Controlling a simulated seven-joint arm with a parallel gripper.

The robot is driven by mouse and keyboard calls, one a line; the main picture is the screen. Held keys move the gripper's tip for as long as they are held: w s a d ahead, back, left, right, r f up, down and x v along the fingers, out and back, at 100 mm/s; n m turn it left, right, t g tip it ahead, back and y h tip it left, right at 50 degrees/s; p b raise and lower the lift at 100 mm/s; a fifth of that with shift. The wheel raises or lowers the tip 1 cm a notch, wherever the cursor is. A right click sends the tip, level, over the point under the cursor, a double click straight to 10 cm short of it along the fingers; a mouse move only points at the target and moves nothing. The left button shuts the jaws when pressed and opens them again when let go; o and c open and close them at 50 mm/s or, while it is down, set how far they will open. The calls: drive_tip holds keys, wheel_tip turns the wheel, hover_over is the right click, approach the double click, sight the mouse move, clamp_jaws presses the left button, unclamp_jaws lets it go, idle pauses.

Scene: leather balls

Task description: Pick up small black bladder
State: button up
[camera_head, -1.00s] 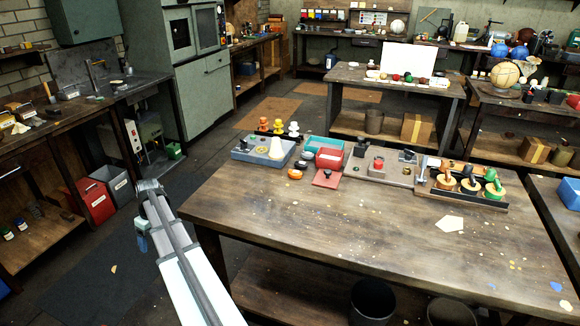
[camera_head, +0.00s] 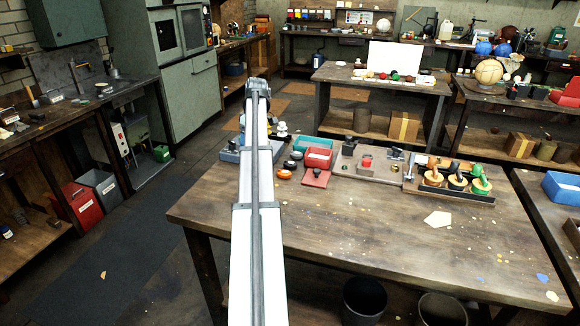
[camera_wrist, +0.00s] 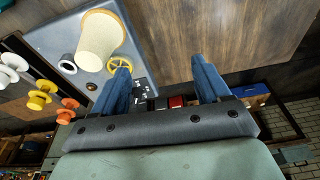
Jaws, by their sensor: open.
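My gripper (camera_wrist: 160,65) is open and empty in the wrist view, with its two blue fingers apart above the wooden table. In the head view the arm reaches over the table's left part, and its fingers cannot be made out. Two small dark rounded pieces, an upper one (camera_head: 297,155) and a lower one (camera_head: 289,165), lie just right of my arm, beside the red box. Either may be the small black bladder; they are too small to tell. I cannot pick out the bladder in the wrist view.
A grey-blue tray (camera_wrist: 70,40) holds a pale cone (camera_wrist: 100,36) and a yellow handwheel (camera_wrist: 119,64).

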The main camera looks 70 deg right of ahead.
drive_tip(key=s+d+r, duration=0.2)
drive_tip(key=s+d, duration=0.3)
drive_tip(key=s, duration=0.3)
approach(290, 163)
drive_tip(key=f, duration=0.3)
drive_tip(key=shift+w+d+f+g, duration=0.1)
drive_tip(key=shift+w+f+g, duration=0.1)
drive_tip(key=shift+w+g, duration=0.1)
drive_tip(key=shift+w+d+f, duration=0.1)
drive_tip(key=shift+w+f, duration=0.1)
drive_tip(key=shift+f, duration=0.75)
drive_tip(key=shift+w+a+f, duration=0.1)
drive_tip(key=shift+w+f, duration=0.15)
drive_tip(key=shift+f, duration=0.65)
drive_tip(key=shift+w+d+f, duration=0.1)
drive_tip(key=shift+w+f, duration=0.1)
drive_tip(key=shift+f, duration=0.75)
drive_tip(key=shift+c, duration=0.3)
drive_tip(key=c, duration=1.1)
